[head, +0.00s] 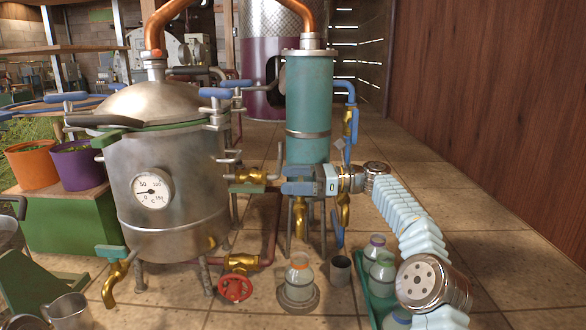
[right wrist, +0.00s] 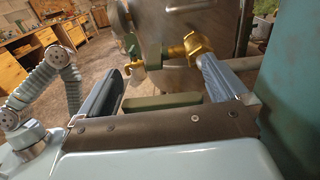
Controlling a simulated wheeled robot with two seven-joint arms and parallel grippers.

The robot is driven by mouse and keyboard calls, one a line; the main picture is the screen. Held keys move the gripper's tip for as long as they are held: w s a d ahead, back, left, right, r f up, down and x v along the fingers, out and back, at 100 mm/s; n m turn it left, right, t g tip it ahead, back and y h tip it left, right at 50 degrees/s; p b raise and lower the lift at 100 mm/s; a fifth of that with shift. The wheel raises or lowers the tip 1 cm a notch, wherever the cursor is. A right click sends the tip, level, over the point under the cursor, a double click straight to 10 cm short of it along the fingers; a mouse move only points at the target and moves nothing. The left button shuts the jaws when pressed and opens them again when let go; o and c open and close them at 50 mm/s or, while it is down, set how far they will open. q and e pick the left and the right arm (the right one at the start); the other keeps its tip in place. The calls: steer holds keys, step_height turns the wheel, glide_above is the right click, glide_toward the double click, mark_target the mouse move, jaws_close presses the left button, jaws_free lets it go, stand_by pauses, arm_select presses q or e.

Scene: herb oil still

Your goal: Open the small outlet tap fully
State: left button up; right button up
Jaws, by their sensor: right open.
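A small brass tap (head: 252,176) with a green lever (head: 246,188) sits between the steel still (head: 165,190) and the teal column (head: 309,105). My right gripper (head: 284,180) is open beside it, in front of the column, with its fingers pointing left at the lever. In the right wrist view a green bar (right wrist: 160,102), seemingly this lever, shows in the gap between the open fingers (right wrist: 160,88). A brass fitting (right wrist: 198,47) is close to the right-hand finger. I cannot tell whether anything touches. My left gripper is not in view.
A brass spout (head: 300,212) hangs below the column, over a glass jar (head: 299,271). A metal cup (head: 340,269) and a green tray (head: 364,284) with jars stand to the right. A red handwheel (head: 236,288) sits low in front. The floor at far right is clear.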

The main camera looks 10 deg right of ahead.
steer(key=s+a+r+b, duration=0.3)
steer(key=s+r+b, duration=0.2)
steer(key=s+r, duration=0.7)
steer(key=shift+s+a+r, duration=0.25)
steer(key=shift+s+a, duration=0.05)
steer(key=shift+s, duration=0.5)
stand_by(0.5)
